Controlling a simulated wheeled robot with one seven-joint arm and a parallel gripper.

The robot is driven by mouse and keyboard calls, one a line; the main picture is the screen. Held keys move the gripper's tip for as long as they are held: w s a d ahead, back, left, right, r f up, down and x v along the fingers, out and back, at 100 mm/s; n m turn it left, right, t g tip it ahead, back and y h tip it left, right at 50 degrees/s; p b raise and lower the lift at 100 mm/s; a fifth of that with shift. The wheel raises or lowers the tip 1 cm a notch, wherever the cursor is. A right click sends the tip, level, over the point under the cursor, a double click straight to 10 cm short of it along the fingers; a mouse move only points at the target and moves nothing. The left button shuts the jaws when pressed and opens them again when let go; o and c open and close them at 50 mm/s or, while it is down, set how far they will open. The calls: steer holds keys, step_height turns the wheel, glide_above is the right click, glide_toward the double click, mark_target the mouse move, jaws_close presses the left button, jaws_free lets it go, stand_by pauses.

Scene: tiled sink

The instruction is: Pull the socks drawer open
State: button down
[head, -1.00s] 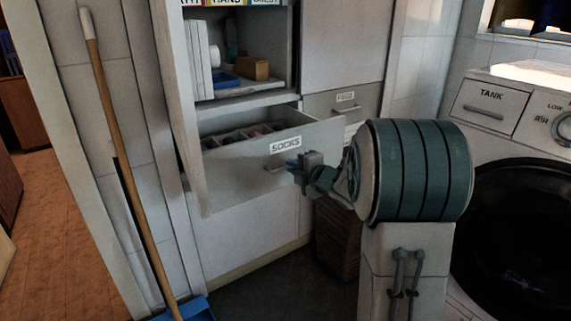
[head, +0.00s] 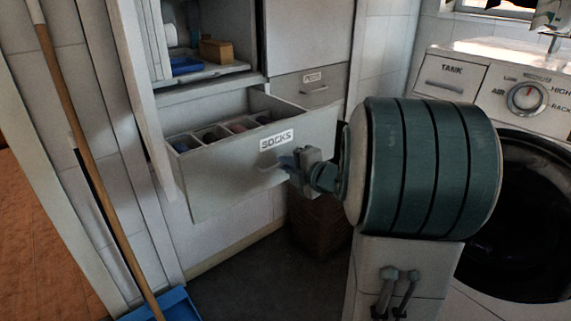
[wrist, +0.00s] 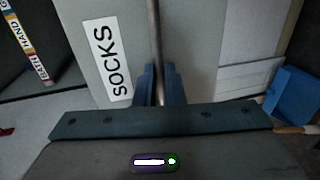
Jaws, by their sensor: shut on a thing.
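The socks drawer (head: 225,175) has a pale front with a "SOCKS" label and is pulled out of the cabinet. Its divided compartments with dark and coloured items show from above. My gripper (head: 288,162) is at the drawer front, shut on the drawer handle (head: 268,167). In the wrist view, the blue fingers of my gripper (wrist: 156,84) close around the bar handle (wrist: 156,40), beside the SOCKS label (wrist: 106,59). The fingers hide part of the handle.
An open shelf (head: 205,75) with a small box is above the drawer. A second, closed drawer (head: 308,88) is to the right. A washing machine (head: 480,100) stands at the right. A broom handle (head: 95,150) and blue dustpan (head: 165,306) are at the left.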

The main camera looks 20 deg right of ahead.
steer(key=c, duration=1.5)
jaws_free()
steer(key=shift+c, duration=0.2)
steer(key=p+v, duration=0.3)
steer(key=v, duration=1.1)
steer(key=shift+p, duration=0.4)
steer(key=shift+f, duration=0.1)
